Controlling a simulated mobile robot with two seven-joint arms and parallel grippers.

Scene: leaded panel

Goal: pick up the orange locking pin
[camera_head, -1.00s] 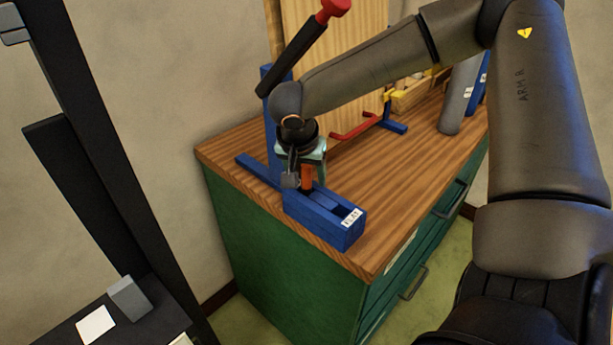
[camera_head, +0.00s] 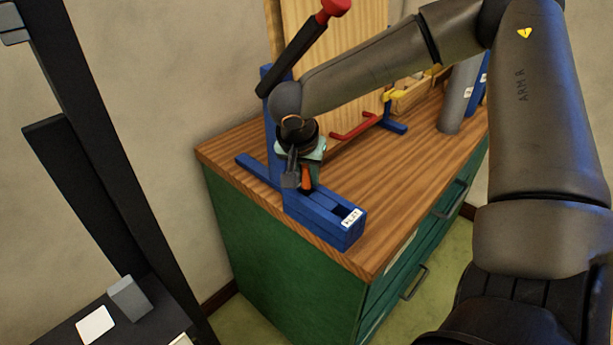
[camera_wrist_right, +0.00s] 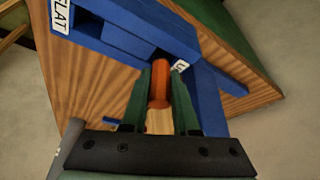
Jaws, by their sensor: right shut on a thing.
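The orange locking pin (camera_head: 306,178) is upright at the blue frame (camera_head: 325,213) on the bench. My right gripper (camera_head: 304,184) points down over it and is shut on it. In the right wrist view the pin (camera_wrist_right: 160,83) is between the two green fingers (camera_wrist_right: 160,95). The pin's lower end is hidden by the gripper and the blue frame, so I cannot tell if it is clear of the frame. My left gripper is not in view.
The wooden bench top (camera_head: 400,190) sits on a green cabinet (camera_head: 285,270). A red-tipped dark lever (camera_head: 300,50) rises behind my right wrist. A red bar (camera_head: 355,127), a grey cylinder (camera_head: 458,95) and a wooden panel (camera_head: 330,40) stand farther back. Bench right of the frame is clear.

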